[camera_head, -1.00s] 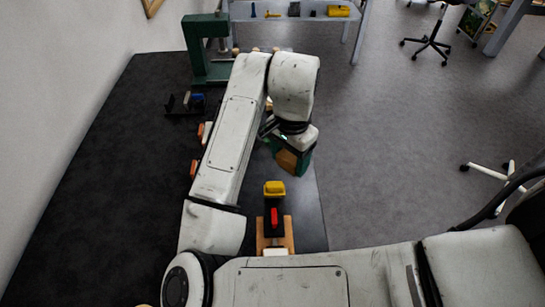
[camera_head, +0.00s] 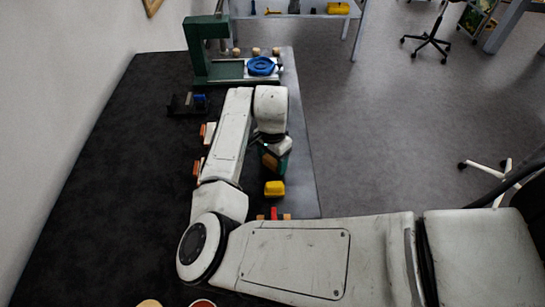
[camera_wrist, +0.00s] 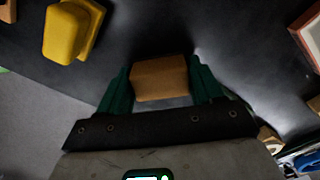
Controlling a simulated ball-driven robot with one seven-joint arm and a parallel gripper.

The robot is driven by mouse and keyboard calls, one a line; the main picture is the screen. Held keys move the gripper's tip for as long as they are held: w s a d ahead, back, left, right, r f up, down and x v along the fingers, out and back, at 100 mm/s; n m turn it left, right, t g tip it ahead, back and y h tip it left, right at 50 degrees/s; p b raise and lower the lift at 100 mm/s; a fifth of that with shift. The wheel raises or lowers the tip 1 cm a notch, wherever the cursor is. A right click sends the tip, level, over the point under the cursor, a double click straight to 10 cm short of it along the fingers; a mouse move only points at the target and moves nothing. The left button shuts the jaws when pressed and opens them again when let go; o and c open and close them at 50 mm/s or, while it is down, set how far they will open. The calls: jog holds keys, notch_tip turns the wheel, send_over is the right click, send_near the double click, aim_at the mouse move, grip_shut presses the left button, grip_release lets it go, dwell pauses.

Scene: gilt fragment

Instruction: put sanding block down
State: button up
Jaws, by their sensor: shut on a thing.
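The sanding block, a small brown block, is between the green fingers of my gripper (camera_wrist: 160,84) in the wrist view (camera_wrist: 160,75). My gripper is shut on it, with one finger at each side. In the head view my gripper (camera_head: 275,160) is over the right part of the dark tabletop (camera_head: 120,190), and the brown block (camera_head: 270,161) shows partly. I cannot tell whether the block touches the table.
A yellow block-like thing (camera_head: 274,188) stands close to my gripper, also in the wrist view (camera_wrist: 66,34). A red item (camera_head: 274,213) is nearer. Orange-brown pieces (camera_head: 197,167) lie left of my arm. A green press (camera_head: 205,50) with a blue ring (camera_head: 261,66) stands behind.

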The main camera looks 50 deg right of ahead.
jog(key=shift+f, duration=0.1)
jog(key=shift+f, duration=0.15)
jog(key=o, duration=1)
notch_tip(320, 180, up, 12)
jog(key=shift+r+b, duration=0.25)
jog(key=shift+b, duration=0.65)
